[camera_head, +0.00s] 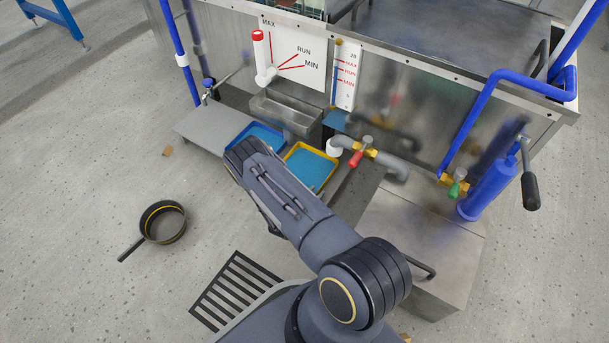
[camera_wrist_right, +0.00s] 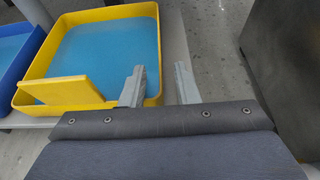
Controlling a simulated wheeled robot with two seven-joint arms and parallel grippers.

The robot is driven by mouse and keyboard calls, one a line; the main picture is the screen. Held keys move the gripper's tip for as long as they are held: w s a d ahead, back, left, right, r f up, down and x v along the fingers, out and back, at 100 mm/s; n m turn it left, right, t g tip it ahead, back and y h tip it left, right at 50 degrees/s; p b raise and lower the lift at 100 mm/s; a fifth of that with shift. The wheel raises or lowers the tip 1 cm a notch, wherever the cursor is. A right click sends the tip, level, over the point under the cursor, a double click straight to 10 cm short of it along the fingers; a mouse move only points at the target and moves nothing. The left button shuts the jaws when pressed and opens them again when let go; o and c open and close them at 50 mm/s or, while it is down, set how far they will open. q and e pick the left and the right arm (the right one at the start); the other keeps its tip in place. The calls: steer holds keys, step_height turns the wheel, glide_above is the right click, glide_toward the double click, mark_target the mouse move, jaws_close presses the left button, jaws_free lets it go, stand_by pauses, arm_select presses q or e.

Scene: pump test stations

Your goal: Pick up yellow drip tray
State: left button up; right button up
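The yellow drip tray (camera_head: 320,152) sits on the low grey bench below the test panel, with a blue surface inside it. My right arm covers its near left part in the head view. In the right wrist view the tray (camera_wrist_right: 75,92) fills the upper left, with a raised yellow tab at its near side. My right gripper (camera_wrist_right: 160,88) is open and empty. Its left finger shows over the tray's near right corner and its right finger outside the right wall. Contact cannot be told. My left gripper is not in view.
A blue tray (camera_head: 262,131) lies left of the yellow one. A metal trough (camera_head: 288,108) hangs above them. A pipe with a red-handled valve (camera_head: 356,157) is close on the right. A black pan (camera_head: 163,222) and a floor grate (camera_head: 232,288) are on the floor.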

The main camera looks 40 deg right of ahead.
steer(key=b+x, duration=0.2)
steer(key=x, duration=0.2)
steer(key=shift+w+d+f+b, duration=0.1)
steer(key=shift+d+f+b, duration=0.05)
steer(key=shift+d+b, duration=0.2)
steer(key=shift+d, duration=0.15)
jaws_close()
